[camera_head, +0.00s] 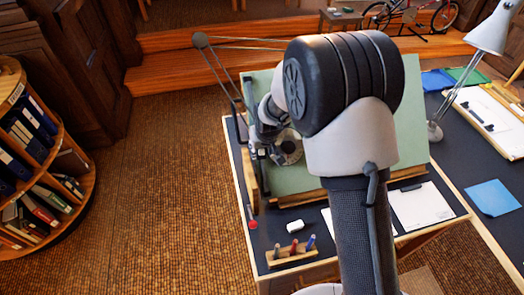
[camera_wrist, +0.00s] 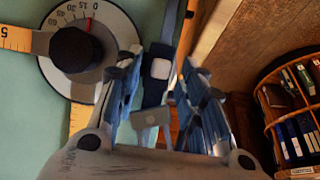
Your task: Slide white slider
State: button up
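The white slider appears to be the small white square (camera_wrist: 160,68) on a dark vertical bar (camera_wrist: 157,92) in the wrist view. My gripper (camera_wrist: 160,88) is open, its two fingers on either side of the bar in the picture, with the white square showing between them. I cannot tell whether the fingers touch it. A light grey piece (camera_wrist: 150,117) also shows between the fingers. In the head view my arm hides the slider, and my gripper is at the left edge of the green drafting board (camera_head: 360,160).
A round dial with a black knob (camera_wrist: 76,48) and wooden rulers (camera_wrist: 16,38) is close beside the left finger. On the desk are a white eraser (camera_head: 295,226), a marker holder (camera_head: 292,256) and a clipboard (camera_head: 422,206). A bookshelf (camera_head: 38,165) stands left, with open floor between.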

jog(key=shift+w+f, duration=0.2)
jog(key=shift+f, duration=0.2)
grip_shut()
dwell(0.6)
